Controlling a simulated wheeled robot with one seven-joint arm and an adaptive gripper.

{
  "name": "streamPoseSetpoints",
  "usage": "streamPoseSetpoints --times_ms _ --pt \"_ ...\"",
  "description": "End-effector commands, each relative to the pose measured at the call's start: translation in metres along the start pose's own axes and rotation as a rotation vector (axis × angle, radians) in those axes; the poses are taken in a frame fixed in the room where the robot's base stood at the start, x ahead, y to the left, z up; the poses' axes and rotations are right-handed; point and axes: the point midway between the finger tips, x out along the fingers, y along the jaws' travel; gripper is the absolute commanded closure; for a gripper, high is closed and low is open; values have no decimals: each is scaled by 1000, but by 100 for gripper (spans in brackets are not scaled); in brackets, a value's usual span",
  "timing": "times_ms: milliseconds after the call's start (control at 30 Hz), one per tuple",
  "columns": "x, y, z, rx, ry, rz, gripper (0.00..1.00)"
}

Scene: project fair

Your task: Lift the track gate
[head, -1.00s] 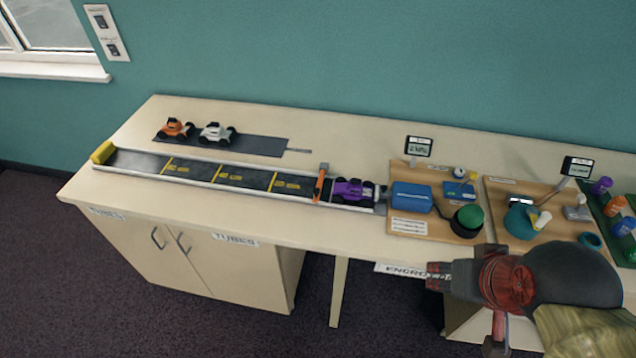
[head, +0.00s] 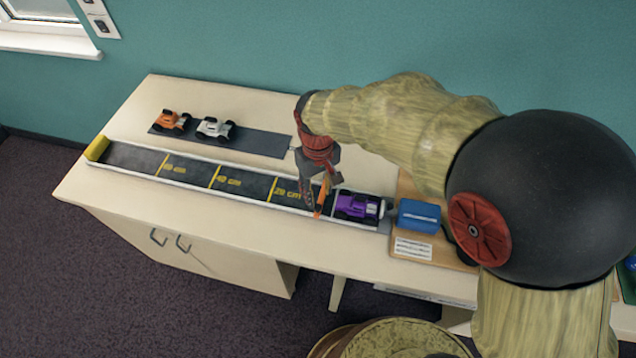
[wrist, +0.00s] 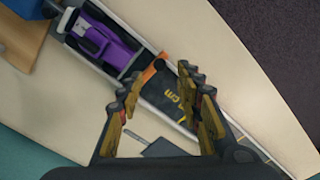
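The track gate (head: 321,198) is an orange bar standing across the dark track (head: 215,178), just left of a purple car (head: 357,206). My gripper (head: 318,190) points down over the track at the gate, and partly covers it in the head view. In the wrist view my gripper (wrist: 156,84) is open, with its two fingers spread apart. The orange gate (wrist: 152,72) shows just beyond and between the fingertips, with the purple car (wrist: 103,40) to its upper left. Nothing is seen held, and I cannot tell whether a finger touches the gate.
Orange (head: 172,121) and white (head: 214,128) cars stand on a dark strip (head: 262,141) behind the track. A blue box (head: 418,215) on a wooden board stands right of the track's end. My arm hides much of the table's right side. The table front is clear.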

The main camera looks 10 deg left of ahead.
Motion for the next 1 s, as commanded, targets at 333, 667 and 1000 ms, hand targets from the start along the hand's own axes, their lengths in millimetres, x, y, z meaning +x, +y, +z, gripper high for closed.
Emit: streamPoseSetpoints --times_ms 333,667,1000 --pt "32 1 -4 -20 11 1 64" --pt "70 1 -5 -20 13 1 64" --pt "72 1 -5 -20 14 2 64"
